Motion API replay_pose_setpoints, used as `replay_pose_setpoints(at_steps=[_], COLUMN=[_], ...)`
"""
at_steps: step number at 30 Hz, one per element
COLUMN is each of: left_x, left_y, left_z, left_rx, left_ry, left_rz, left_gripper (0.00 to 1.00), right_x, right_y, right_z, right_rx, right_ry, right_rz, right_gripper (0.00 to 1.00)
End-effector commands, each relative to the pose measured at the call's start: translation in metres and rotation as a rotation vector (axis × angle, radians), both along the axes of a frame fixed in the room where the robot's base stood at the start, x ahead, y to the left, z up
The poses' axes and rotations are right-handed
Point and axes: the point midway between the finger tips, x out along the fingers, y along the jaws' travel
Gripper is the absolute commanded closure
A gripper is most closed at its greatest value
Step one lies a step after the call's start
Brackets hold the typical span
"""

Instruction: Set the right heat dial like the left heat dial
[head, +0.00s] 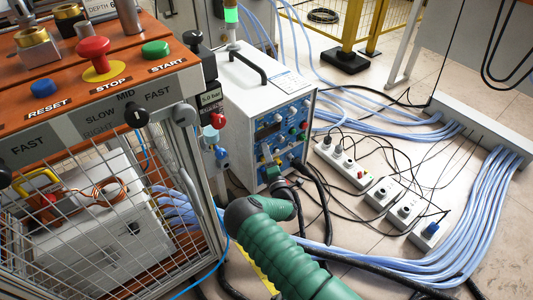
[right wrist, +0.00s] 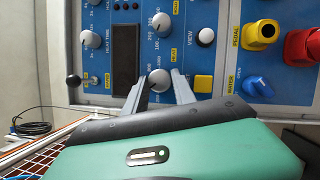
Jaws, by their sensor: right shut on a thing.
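The induction heater (head: 260,100) is a white box with a blue front panel that carries the dials. In the right wrist view the blue panel (right wrist: 205,110) shows several grey dials. One grey dial (right wrist: 159,80) sits between the two fingers of my right gripper (right wrist: 160,84), which is shut on it. Another grey dial (right wrist: 162,23) lies above it in that view, and a third (right wrist: 88,38) is at the left. I cannot tell for sure which are the left and right heat dials. In the head view my right gripper (head: 271,168) reaches the panel's lower part and hides some of it.
In the right wrist view a blue knob (right wrist: 257,86), a yellow socket (right wrist: 262,34) and a red connector (right wrist: 303,46) are at the right. In the head view an orange control desk (head: 60,75) with a mesh cage stands left. Cables and power strips (head: 343,162) cover the floor at right.

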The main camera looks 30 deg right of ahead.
Motion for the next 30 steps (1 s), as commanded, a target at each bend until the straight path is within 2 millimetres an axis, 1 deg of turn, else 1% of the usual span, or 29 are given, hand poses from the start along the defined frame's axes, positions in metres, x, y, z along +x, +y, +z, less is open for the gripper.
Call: replay_pose_setpoints(at_steps=[1,3,4,8,17,20,23,26,30], left_x=[0.0,0.0,0.0,0.0,0.0,0.0,0.0,0.0,0.0], left_y=[0.0,0.0,0.0,0.0,0.0,0.0,0.0,0.0,0.0], left_z=[0.0,-0.001,-0.001,0.0,0.001,0.008,0.022,0.04,0.061], left_rx=[0.0,0.0,0.0,0.0,0.0,0.0,0.0,0.0,0.0], left_ry=[0.0,0.0,0.0,0.0,0.0,0.0,0.0,0.0,0.0], left_rz=[0.0,0.0,0.0,0.0,0.0,0.0,0.0,0.0,0.0], left_gripper=[0.0,0.0,0.0,0.0,0.0,0.0,0.0,0.0,0.0], right_x=[-0.001,-0.001,-0.001,-0.001,-0.001,-0.008,-0.026,-0.053,-0.093], right_y=[0.004,0.004,0.004,0.003,0.002,0.003,0.009,0.017,0.028], right_z=[-0.006,-0.006,-0.006,-0.005,-0.001,0.0,0.0,-0.002,-0.009], right_rx=[0.004,0.004,0.005,0.004,0.003,0.002,0.002,0.002,0.003], right_ry=[0.011,0.011,0.012,0.009,0.003,0.005,0.008,0.01,0.012], right_rz=[0.007,0.007,0.008,0.005,0.003,0.002,0.002,0.003,0.003], right_gripper=[1.0,1.0,0.65,0.47,0.47,0.47,0.47,0.47,0.47])
